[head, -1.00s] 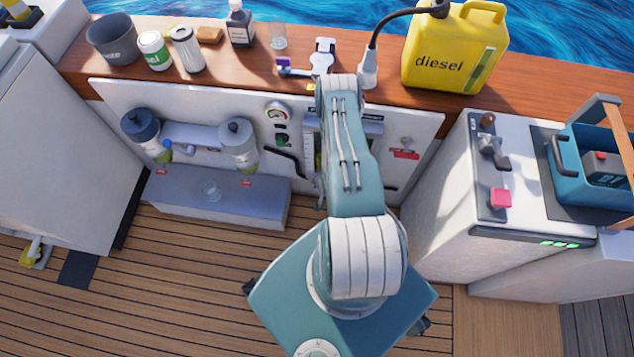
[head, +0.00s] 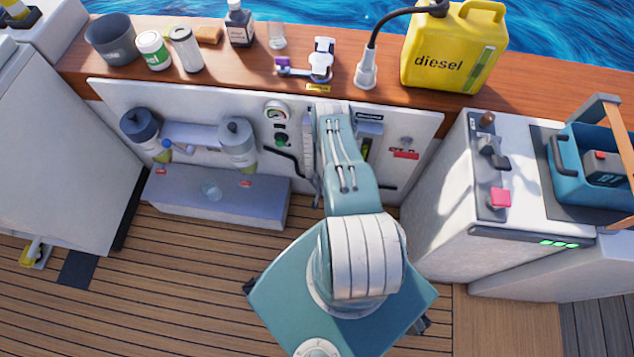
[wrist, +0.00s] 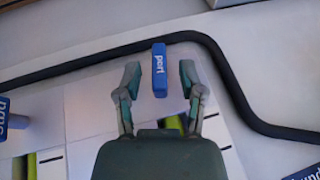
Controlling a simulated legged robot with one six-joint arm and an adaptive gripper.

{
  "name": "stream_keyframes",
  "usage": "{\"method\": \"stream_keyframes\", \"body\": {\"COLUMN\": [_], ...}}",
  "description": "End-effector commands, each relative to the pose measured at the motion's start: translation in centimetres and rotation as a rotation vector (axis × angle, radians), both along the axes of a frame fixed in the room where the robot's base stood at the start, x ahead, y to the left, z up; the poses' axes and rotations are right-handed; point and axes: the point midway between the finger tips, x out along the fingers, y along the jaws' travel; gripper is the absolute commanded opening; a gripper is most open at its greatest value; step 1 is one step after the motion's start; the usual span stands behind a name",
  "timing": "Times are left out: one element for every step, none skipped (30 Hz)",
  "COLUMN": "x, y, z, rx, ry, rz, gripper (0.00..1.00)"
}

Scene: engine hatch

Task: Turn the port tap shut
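The port tap (wrist: 159,70) shows in the wrist view as a blue handle lettered "port", standing upright in the picture. My gripper (wrist: 159,76) is open, with one finger to the left of the handle and one to the right. A gap shows on each side, so neither finger appears to touch it. I cannot tell how far the fingers are from the handle in depth. In the head view my arm covers the gripper and the port tap.
A black hose (wrist: 231,80) curves above and right of the tap. In the head view, the white panel (head: 425,122) sits under a wooden counter (head: 540,82) with a diesel can (head: 447,62). A grey ledge (head: 265,200) lies below left.

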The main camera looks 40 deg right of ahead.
Motion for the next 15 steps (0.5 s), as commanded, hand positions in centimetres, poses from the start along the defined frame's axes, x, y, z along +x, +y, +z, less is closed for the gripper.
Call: {"method": "stream_keyframes", "body": {"x": [0.00, 0.00, 0.00, 0.01, 0.01, 0.00, 0.00, 0.00, 0.00, 0.00, -0.01, -0.03, -0.03, -0.04, -0.05], "y": [-0.01, -0.01, -0.01, -0.01, -0.01, 0.00, 0.00, 0.00, -0.01, -0.01, -0.01, -0.03, -0.03, -0.03, -0.04], "z": [0.01, 0.01, 0.01, 0.00, -0.01, -0.01, -0.01, -0.01, -0.01, -0.01, -0.01, -0.02, -0.02, -0.02, -0.03], "rx": [0.000, 0.000, 0.000, 0.000, 0.000, 0.000, 0.000, 0.000, 0.000, 0.001, 0.002, 0.004, 0.006, 0.009, 0.014], "ry": [0.000, 0.000, 0.000, 0.000, 0.000, 0.000, 0.000, 0.000, 0.000, -0.001, -0.002, -0.004, -0.007, -0.011, -0.016], "rz": [0.000, 0.000, 0.000, 0.000, 0.000, 0.000, 0.000, 0.000, 0.000, -0.001, -0.001, -0.002, -0.002, -0.001, -0.001], "gripper": [0.16, 0.03, 0.00, 0.00, 0.00, 0.00, 0.00, 0.00, 0.00, 0.00, 0.00, 0.00, 0.00, 0.00, 0.00]}}
